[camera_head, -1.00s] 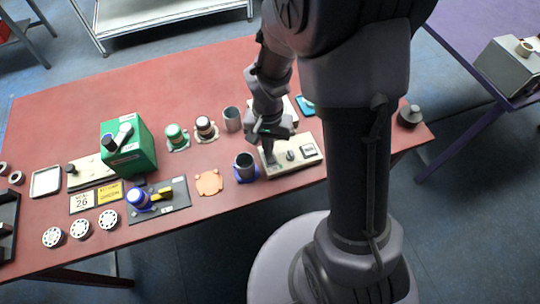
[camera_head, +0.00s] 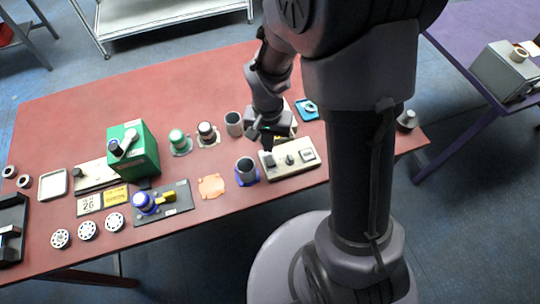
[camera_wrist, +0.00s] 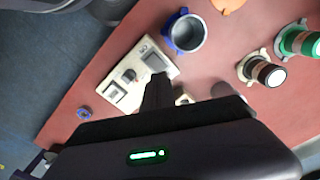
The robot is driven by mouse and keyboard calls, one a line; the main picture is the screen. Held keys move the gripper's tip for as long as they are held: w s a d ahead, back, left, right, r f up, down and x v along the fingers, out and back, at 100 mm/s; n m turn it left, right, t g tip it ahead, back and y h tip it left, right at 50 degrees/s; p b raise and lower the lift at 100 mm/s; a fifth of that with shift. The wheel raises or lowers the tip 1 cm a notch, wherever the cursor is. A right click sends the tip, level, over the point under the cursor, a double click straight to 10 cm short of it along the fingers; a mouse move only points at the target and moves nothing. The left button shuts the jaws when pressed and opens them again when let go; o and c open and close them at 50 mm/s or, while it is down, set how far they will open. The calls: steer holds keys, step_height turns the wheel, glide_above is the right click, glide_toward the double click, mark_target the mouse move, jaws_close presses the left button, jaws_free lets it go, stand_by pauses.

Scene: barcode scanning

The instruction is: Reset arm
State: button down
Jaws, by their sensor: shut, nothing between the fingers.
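My gripper (camera_head: 257,135) hangs over the red table, just behind the left end of a beige panel (camera_head: 297,168) with dark switches and a knob. It looks shut, with nothing held. In the wrist view my dark fingers (camera_wrist: 158,92) are together and cover part of the space beside the same panel (camera_wrist: 118,100). A small gap seems to separate the fingertips from the panel, but the exact height cannot be told. My arm hides part of the table's right side.
A grey cup in a blue holder (camera_head: 246,171) stands left of the panel, and another grey cup (camera_head: 234,123) behind it. A green box (camera_head: 132,150), small capped parts and white discs (camera_head: 87,230) fill the left.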

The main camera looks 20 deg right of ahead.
step_height(320, 180, up, 2)
steer(key=shift+r+p, duration=0.2)
steer(key=shift+p, duration=0.4)
step_height(320, 180, up, 11)
steer(key=t, duration=0.2)
glide_above(268, 165)
steer(key=s+a+r+n+t+y+b, duration=0.1)
steer(key=s+a+r+t+y, duration=0.1)
steer(key=s+r, duration=0.8)
steer(key=shift+s+a+n+t, duration=0.3)
steer(key=shift+a+t, duration=0.15)
steer(key=shift+t, duration=0.45)
steer(key=shift+r, duration=0.1)
